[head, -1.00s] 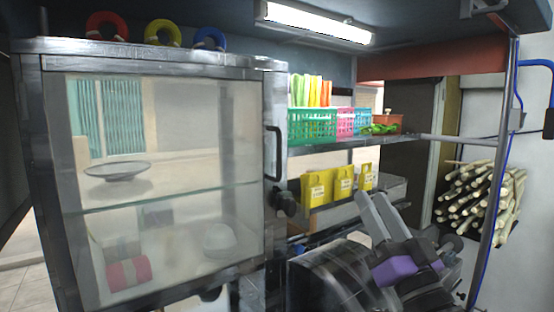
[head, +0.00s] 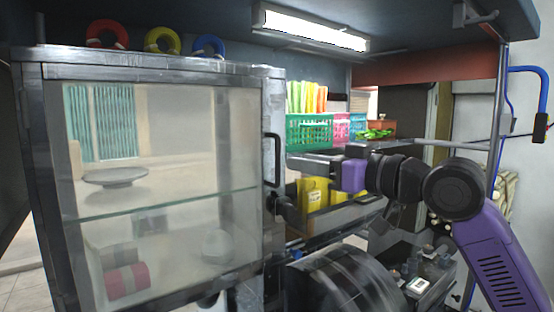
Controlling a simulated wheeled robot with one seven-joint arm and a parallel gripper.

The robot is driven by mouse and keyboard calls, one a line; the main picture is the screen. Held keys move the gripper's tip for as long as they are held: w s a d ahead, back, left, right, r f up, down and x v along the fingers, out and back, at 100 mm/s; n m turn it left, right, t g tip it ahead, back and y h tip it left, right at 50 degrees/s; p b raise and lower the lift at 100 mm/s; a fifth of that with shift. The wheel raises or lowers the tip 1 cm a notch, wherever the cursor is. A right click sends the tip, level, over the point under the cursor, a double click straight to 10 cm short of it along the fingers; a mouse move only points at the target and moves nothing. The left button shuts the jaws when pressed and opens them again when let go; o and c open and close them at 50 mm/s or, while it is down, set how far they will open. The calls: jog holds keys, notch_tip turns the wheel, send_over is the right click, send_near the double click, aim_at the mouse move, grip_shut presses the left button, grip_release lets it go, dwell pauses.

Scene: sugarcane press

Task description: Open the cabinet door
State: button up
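The glass-fronted metal cabinet (head: 165,72) fills the left half of the head view. Its door (head: 235,150) looks closed, with a black vertical bar handle (head: 272,160) on the right edge. My gripper (head: 294,164) is just right of the handle, with its grey fingers pointing left at about the handle's mid-height. The fingertips look close to the handle, but I cannot tell whether they touch it. The fingers overlap from this side, so their gap is hidden.
Coloured rings (head: 163,41) lie on top of the cabinet. A shelf with a green basket (head: 310,130) is behind my gripper, with yellow boxes (head: 315,193) below it. A dark round machine (head: 345,285) stands below my arm. A dark knob (head: 290,208) is below the handle.

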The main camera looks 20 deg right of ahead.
aim_at(278, 180)
jog(key=p+x, duration=0.2)
jog(key=x, duration=0.5)
jog(key=shift+w+a+f+p, duration=0.1)
jog(key=shift+w+a+p, duration=0.1)
jog(key=shift+w+p, duration=0.15)
grip_shut()
dwell(1.1)
